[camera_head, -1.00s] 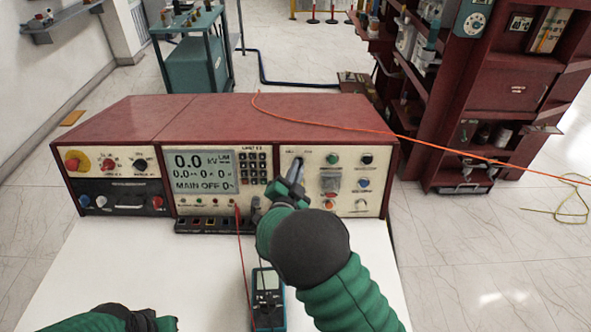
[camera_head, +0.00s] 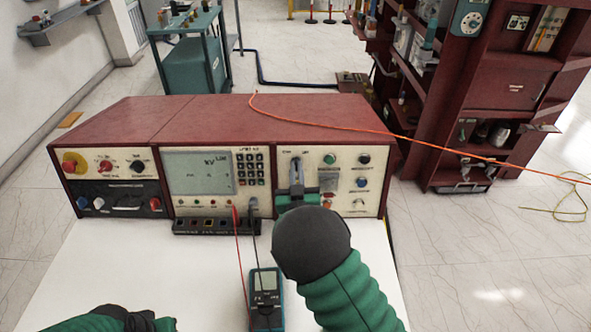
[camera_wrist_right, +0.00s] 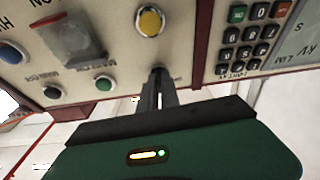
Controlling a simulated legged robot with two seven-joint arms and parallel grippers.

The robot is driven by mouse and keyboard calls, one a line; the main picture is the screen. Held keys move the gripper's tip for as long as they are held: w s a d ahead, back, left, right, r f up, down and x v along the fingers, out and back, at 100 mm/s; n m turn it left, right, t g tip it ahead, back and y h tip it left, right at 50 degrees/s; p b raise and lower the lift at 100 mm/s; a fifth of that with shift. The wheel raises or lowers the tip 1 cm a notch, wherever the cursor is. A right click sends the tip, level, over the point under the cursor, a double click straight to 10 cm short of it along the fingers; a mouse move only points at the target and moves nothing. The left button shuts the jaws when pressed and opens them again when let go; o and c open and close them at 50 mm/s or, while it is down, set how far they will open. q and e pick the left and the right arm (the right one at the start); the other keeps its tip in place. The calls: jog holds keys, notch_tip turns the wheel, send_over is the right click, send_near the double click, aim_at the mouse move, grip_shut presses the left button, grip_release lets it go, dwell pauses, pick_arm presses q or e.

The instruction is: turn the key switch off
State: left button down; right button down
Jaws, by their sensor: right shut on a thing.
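The red test set (camera_head: 200,108) stands on the white table, its cream panel facing me. My right gripper (camera_head: 297,172) is at the upper left of the right-hand panel, its fingers closed at the key switch. In the right wrist view the narrow fingers (camera_wrist_right: 158,90) meet at the small key switch (camera_wrist_right: 157,71), which they mostly hide. The key's exact angle cannot be read. The display (camera_head: 198,172) is grey with only faint fixed labels and no large digits. My left arm shows at the bottom left; its gripper is out of frame.
A multimeter (camera_head: 265,297) lies on the table below, with red and black leads up to the panel. Buttons, including a yellow one (camera_wrist_right: 149,20), and a keypad (camera_wrist_right: 250,40) sit close to the fingers. An orange cable (camera_head: 400,133) crosses over the top right.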

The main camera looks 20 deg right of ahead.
jog(key=n+y, duration=0.1)
jog(key=n, duration=0.2)
jog(key=n+y+p, duration=0.1)
jog(key=n, duration=0.2)
jog(key=r+n+y+p, duration=0.1)
jog(key=n+y, duration=0.1)
jog(key=n, duration=0.1)
jog(key=shift+d+n, duration=0.2)
jog(key=shift+n, duration=0.5)
jog(key=shift+f, duration=0.1)
jog(key=c, duration=1.6)
grip_release()
jog(key=shift+a+f, duration=0.1)
jog(key=shift+f, duration=0.1)
